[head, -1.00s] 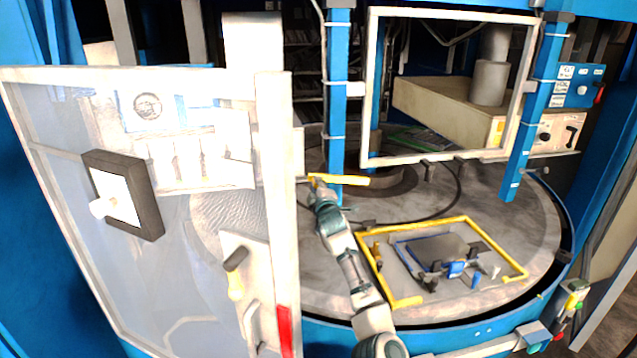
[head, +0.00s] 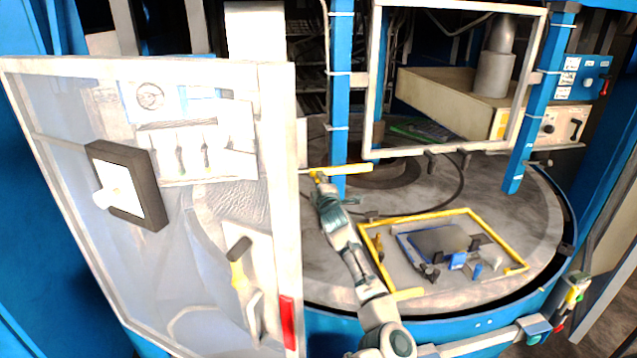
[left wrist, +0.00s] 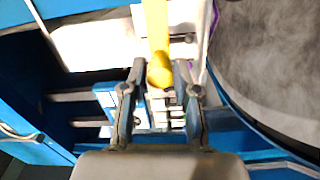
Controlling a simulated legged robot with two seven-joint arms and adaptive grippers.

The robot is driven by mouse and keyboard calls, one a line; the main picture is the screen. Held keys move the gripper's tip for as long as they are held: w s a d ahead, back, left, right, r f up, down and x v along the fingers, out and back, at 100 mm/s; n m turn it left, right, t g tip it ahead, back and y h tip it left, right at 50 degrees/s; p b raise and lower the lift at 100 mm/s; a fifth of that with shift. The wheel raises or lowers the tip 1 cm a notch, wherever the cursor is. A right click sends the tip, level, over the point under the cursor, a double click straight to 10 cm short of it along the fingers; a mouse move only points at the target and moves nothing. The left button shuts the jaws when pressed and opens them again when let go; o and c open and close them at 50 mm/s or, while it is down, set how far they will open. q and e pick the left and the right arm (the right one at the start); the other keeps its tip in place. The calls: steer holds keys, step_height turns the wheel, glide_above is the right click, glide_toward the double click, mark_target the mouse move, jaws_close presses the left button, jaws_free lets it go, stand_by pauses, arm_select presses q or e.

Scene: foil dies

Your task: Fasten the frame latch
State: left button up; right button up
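A yellow bar (head: 345,169) lies level at the blue post, left of the upper white frame. My left gripper (head: 318,176) is at the bar's left part. A yellow-edged frame (head: 425,218) lies flat on the round table, with a dark plate and small blue and grey parts inside. I cannot tell which part is the frame latch. My right gripper is not in view.
A large clear door (head: 200,265) with a white border stands open at left, close beside my left arm. An upright white frame (head: 545,85) hangs between blue posts (head: 338,105). The grey round table (head: 540,215) has free room around the yellow-edged frame.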

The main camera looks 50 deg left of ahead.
arm_select(q)
steer(key=shift+o, duration=1.3)
steer(key=shift+w+f, duration=0.1)
steer(key=shift+w, duration=0.15)
steer(key=shift+w+a+f, duration=0.2)
steer(key=shift+a, duration=0.05)
steer(key=shift+s, duration=0.3)
steer(key=v, duration=1.1)
steer(key=shift+d, duration=0.5)
steer(key=shift+w+a+f, duration=0.2)
steer(key=shift+d+r, duration=0.15)
